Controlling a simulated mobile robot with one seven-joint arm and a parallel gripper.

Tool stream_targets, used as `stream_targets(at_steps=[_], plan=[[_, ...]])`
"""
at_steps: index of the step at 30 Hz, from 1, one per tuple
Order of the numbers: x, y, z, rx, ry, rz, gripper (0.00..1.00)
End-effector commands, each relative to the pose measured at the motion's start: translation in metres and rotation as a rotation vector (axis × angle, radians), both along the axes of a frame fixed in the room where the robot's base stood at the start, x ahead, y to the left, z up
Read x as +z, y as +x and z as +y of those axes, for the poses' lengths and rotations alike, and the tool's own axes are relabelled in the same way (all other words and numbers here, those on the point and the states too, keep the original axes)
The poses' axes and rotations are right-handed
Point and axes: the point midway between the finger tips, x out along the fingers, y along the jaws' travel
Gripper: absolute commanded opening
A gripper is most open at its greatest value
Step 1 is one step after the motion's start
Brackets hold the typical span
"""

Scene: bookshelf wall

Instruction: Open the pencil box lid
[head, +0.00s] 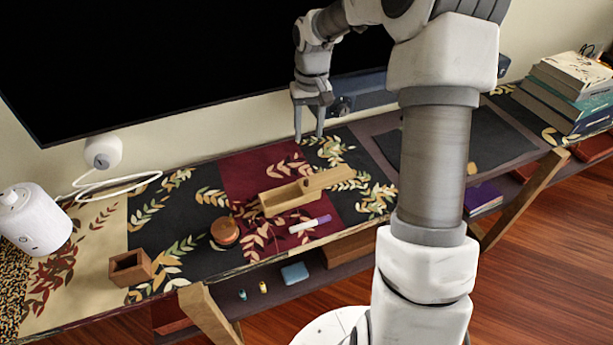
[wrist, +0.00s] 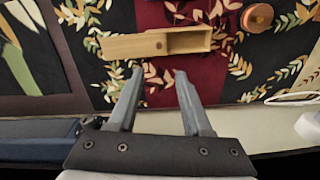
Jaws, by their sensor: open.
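The wooden pencil box (head: 283,206) lies on the patterned runner, near the middle of the shelf top. Its lid (head: 328,179) covers the right part in the head view, and the left part of the box stands uncovered. In the wrist view the lid (wrist: 131,46) is on the left and the open hollow of the box (wrist: 189,41) is on the right. A small round mark shows on the lid. My gripper (head: 309,135) is open and empty, fingers pointing down, behind and above the box. In the wrist view my gripper's fingertips (wrist: 158,73) are apart from the box.
A purple and white marker (head: 310,225) lies in front of the box. A round wooden container (head: 225,231) and a wooden cup (head: 130,269) are to the left. A white speaker (head: 35,220) stands far left. The screen (head: 180,60) and wall are behind; books (head: 570,90) are far right.

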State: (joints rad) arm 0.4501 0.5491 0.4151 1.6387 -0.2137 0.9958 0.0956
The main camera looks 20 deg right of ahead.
Motion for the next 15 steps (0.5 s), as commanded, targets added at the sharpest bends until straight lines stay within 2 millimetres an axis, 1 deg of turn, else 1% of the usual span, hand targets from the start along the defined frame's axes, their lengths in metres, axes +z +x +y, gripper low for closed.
stream_targets(at_steps=[5, 8, 11, 15], plan=[[0.003, 0.003, 0.005, -0.085, -0.031, 0.012, 0.49], [-0.003, 0.003, 0.005, -0.096, -0.033, 0.015, 0.49], [-0.017, 0.003, 0.005, -0.095, -0.032, 0.015, 0.49], [-0.046, 0.003, 0.005, -0.094, -0.031, 0.017, 0.49]])
